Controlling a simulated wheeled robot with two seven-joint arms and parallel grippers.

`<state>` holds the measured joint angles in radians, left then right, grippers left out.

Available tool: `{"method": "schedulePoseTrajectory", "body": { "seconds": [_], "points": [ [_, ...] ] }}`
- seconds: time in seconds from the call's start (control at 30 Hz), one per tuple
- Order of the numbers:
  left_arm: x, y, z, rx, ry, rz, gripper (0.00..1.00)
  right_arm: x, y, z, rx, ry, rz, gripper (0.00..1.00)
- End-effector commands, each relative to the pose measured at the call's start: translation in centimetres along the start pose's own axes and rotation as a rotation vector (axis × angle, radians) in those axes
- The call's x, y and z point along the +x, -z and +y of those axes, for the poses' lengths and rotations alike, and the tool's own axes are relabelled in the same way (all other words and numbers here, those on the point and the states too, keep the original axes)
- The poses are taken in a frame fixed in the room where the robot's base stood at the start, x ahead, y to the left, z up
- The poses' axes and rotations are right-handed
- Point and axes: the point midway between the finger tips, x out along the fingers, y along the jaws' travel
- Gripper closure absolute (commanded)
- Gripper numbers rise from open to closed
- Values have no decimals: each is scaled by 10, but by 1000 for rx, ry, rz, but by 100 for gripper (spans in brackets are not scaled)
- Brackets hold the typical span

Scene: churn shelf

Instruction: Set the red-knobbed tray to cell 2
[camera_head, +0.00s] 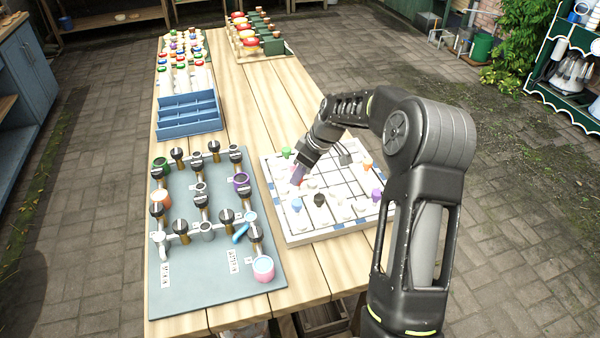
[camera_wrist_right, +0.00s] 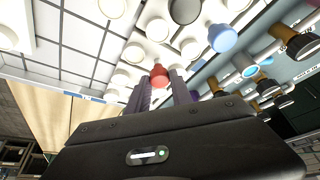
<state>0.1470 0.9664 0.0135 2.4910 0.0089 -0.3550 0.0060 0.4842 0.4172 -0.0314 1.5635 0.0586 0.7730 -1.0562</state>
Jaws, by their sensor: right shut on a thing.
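The red knob (camera_wrist_right: 160,75) of the tray shows in the wrist view between the fingertips of my right gripper (camera_wrist_right: 160,88), which is shut on it. In the head view my right gripper (camera_head: 299,175) reaches down over the left part of a white grid board (camera_head: 345,228), and the red knob is mostly hidden there. A blue knob (camera_head: 297,204), a black knob (camera_head: 319,200) and several white knobs are close by. The red-knobbed tray's body and the cell numbers cannot be made out. My left gripper is not in view.
Green (camera_head: 286,152), orange (camera_head: 367,163) and purple (camera_head: 376,194) knobs stand near the board's edges. A grey-blue pipe panel (camera_head: 215,285) lies left of the board. A blue rack (camera_head: 188,123) stands behind it. Bare wooden table (camera_head: 250,100) lies behind the board.

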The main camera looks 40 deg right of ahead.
Motion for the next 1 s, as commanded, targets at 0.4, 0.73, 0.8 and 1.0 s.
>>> {"method": "schedulePoseTrajectory", "body": {
  "seconds": [0.4,0.73,0.8,1.0],
  "points": [
    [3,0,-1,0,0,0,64,0,-2,3,1,-2,1,100],
    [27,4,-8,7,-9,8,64,-13,-38,42,3,-5,1,100],
    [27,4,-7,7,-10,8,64,-16,-39,44,0,-3,1,100],
    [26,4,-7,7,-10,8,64,-17,-39,43,-1,-1,1,100]
  ]
}}
